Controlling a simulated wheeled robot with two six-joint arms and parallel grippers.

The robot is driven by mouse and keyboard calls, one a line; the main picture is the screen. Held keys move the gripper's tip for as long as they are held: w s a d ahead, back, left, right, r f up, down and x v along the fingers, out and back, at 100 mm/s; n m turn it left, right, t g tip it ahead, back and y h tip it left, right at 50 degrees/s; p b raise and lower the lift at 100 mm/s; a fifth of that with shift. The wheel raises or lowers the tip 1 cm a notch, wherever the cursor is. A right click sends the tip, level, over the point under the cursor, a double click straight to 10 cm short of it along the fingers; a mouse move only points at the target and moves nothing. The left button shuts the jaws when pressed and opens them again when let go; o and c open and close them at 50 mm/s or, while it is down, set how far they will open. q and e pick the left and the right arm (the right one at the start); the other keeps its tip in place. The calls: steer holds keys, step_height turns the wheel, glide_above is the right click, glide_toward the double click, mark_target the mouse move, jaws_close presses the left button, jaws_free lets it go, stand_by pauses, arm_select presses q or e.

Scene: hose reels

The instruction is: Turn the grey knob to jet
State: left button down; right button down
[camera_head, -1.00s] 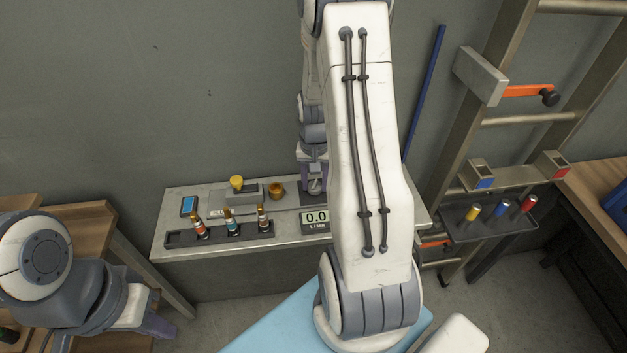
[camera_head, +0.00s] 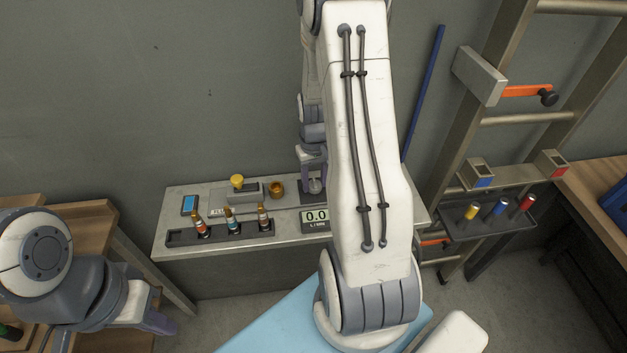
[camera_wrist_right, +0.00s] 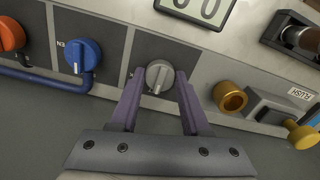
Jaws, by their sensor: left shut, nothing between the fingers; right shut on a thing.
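The grey knob (camera_wrist_right: 158,76) sits on a dark plate on the bench top. In the right wrist view its raised ridge runs roughly up and down the picture. My right gripper (camera_wrist_right: 160,84) is shut on it, one purple finger on each side. In the head view the right gripper (camera_head: 313,178) is at the back of the bench, partly behind my own arm. Any jet mark by the knob is hidden or unreadable. My left gripper (camera_head: 158,322) is shut and empty at the lower left, away from the bench.
A blue knob (camera_wrist_right: 77,56) and an orange knob (camera_wrist_right: 11,34) are beside the grey one. A brass socket (camera_wrist_right: 229,97) and a yellow-topped flush control (camera_head: 237,182) are on its other side. A display (camera_head: 315,219) reads 0.0. Several nozzles stand in a dark rack (camera_head: 178,238).

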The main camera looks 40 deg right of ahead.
mark_target(314, 181)
steer(key=shift+w+r, duration=0.15)
steer(key=shift+w, duration=0.15)
steer(key=shift+c, duration=1.9)
jaws_free()
steer(key=shift+s, duration=0.1)
step_height(314, 181, up, 10)
steer(key=shift+r+b, duration=0.2)
steer(key=shift+b, duration=0.25)
